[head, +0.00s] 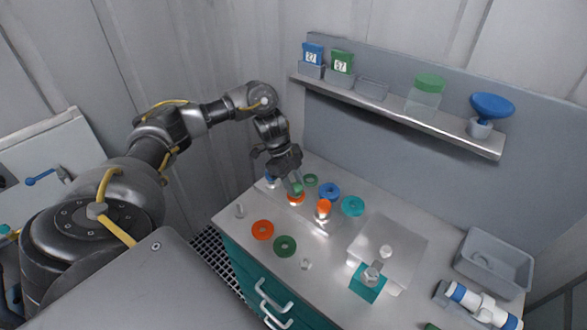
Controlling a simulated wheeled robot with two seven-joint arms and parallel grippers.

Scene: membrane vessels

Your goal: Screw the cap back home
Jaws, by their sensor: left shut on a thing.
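My left gripper (295,188) reaches down to the back left of the bench and is shut on a small green piece (298,188), which looks like a cap. The fingers hide part of it. An orange ring (296,198) shows right below it; I cannot tell whether the two touch. A small clear vessel with an orange cap (323,207) stands upright to the right of the gripper. A blue-topped piece (269,180) is just left of the gripper. My right gripper is not in view.
A shelf (430,120) runs above.

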